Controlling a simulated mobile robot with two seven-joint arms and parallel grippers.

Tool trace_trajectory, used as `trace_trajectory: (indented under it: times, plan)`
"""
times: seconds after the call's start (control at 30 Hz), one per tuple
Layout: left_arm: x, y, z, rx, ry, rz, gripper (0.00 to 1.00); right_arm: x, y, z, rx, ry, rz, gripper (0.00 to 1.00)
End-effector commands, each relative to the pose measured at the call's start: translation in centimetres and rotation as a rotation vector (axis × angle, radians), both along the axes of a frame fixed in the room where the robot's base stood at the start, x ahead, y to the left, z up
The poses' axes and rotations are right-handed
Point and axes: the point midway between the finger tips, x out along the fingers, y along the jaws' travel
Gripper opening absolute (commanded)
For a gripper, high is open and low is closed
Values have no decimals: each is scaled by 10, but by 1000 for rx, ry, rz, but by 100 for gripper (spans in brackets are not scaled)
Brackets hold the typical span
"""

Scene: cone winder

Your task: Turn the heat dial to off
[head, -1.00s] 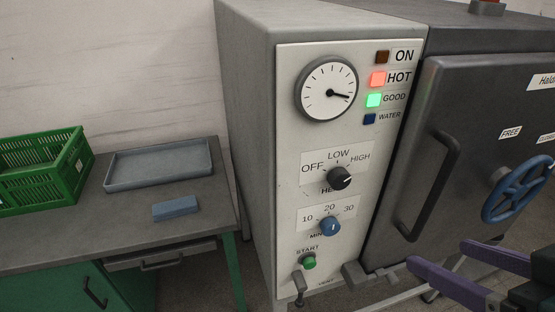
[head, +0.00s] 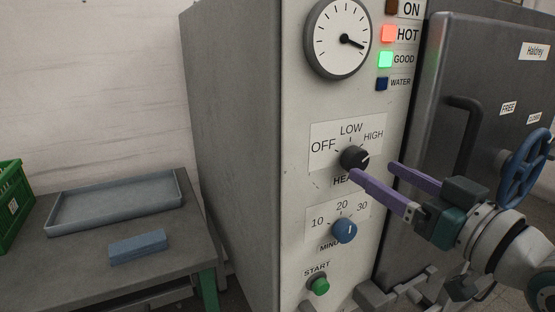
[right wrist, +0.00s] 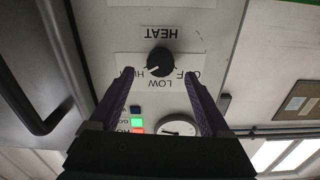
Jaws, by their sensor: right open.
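The black heat dial (head: 354,158) is on the pale control panel, with OFF, LOW and HIGH printed around it. Its white pointer line is turned toward HIGH. My right gripper (head: 371,170) is open, its purple fingers close to the dial, one tip overlapping the dial's lower edge in the head view. In the right wrist view the heat dial (right wrist: 160,61) appears upside down, ahead of and between the two open fingers (right wrist: 144,72). Nothing is between the fingers' inner faces. I cannot tell whether a finger touches the dial. My left gripper is not in view.
Below the dial are a blue minutes dial (head: 344,230) and a green start button (head: 320,285). A gauge (head: 338,40) and indicator lamps are above; HOT and GOOD are lit. A dark door with a handle and blue handwheel (head: 527,168) is at right. A bench with a grey tray (head: 118,202) is at left.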

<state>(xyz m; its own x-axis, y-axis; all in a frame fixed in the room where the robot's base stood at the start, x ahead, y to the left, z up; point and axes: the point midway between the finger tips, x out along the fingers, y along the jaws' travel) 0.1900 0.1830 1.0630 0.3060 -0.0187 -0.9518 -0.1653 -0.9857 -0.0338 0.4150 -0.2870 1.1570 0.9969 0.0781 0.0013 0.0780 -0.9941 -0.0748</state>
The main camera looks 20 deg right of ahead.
Motion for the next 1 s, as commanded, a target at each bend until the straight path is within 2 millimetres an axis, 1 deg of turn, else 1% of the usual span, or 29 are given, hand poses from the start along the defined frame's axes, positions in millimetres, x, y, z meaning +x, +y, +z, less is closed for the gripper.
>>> trace_trajectory:
  times: [0.03,0.1,0.2,0.3,0.43,0.67,1.0]
  plan:
    - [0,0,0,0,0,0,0,9,0,1,0,-3,-1,81]
    - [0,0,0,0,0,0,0,20,1,1,0,-3,0,81]
    - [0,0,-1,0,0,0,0,31,3,0,1,-1,0,81]
    - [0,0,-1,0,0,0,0,38,3,0,1,0,0,81]
    - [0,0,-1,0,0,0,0,42,4,-1,1,1,0,81]
    - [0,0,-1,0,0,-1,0,42,4,-1,1,2,0,81]
    - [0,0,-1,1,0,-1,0,42,4,-1,1,1,0,43]
